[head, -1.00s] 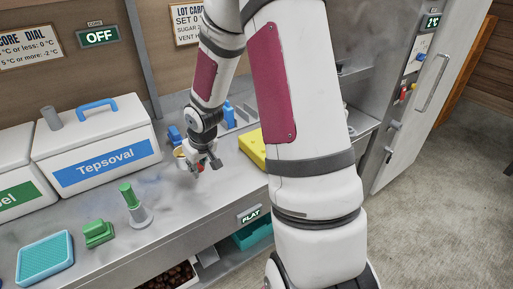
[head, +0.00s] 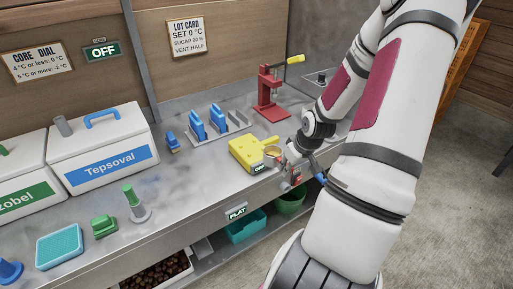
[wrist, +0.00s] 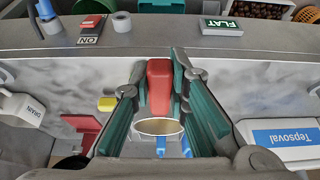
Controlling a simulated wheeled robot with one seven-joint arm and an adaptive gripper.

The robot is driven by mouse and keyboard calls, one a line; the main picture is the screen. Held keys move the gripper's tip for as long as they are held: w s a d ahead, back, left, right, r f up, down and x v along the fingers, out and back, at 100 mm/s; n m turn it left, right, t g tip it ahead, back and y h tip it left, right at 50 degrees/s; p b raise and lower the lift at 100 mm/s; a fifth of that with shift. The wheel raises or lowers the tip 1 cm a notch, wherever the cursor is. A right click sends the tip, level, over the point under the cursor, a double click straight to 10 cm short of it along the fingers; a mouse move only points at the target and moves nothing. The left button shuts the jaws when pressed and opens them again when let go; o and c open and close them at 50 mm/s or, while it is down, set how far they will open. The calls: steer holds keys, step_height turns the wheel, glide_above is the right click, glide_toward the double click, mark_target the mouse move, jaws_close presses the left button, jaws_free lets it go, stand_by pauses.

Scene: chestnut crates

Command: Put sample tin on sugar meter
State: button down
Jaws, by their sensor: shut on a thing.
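The sample tin (wrist: 160,127) is a small round cup with a tan inside and a red handle (wrist: 160,88). My gripper (wrist: 162,95) is shut on the red handle, with its green-lined fingers on both sides. In the head view the tin (head: 272,151) is at the right end of the yellow sugar meter (head: 245,152). I cannot tell whether the tin touches the meter or hangs just above it. The meter has a small dark display on its front. My gripper (head: 290,162) in the head view is right of the tin, partly hidden by its own wrist.
A red press (head: 270,95) with a yellow lever stands behind the meter. Blue tools (head: 197,125) stand in a rack to the left. The white Tepsoval box (head: 103,145), a green-topped stamp (head: 135,205) and a green block (head: 104,226) are further left. The counter's front edge is close.

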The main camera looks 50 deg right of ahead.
steer(key=shift+s+d+r, duration=0.1)
steer(key=shift+s+d, duration=0.15)
steer(key=shift+s, duration=0.1)
steer(key=shift+w+d, duration=0.15)
steer(key=shift+w, duration=0.2)
steer(key=w+d, duration=0.1)
steer(key=w, duration=0.4)
steer(key=w+d+f+b, duration=0.1)
steer(key=w, duration=0.3)
steer(key=w+d, duration=0.1)
steer(key=w, duration=0.4)
steer(key=shift+w+d+f, duration=0.25)
steer(key=shift+w+d, duration=0.05)
steer(key=shift+d, duration=0.05)
steer(key=shift+f, duration=1.75)
steer(key=shift+f, duration=0.15)
steer(key=c, duration=1.6)
jaws_free()
steer(key=shift+o, duration=0.3)
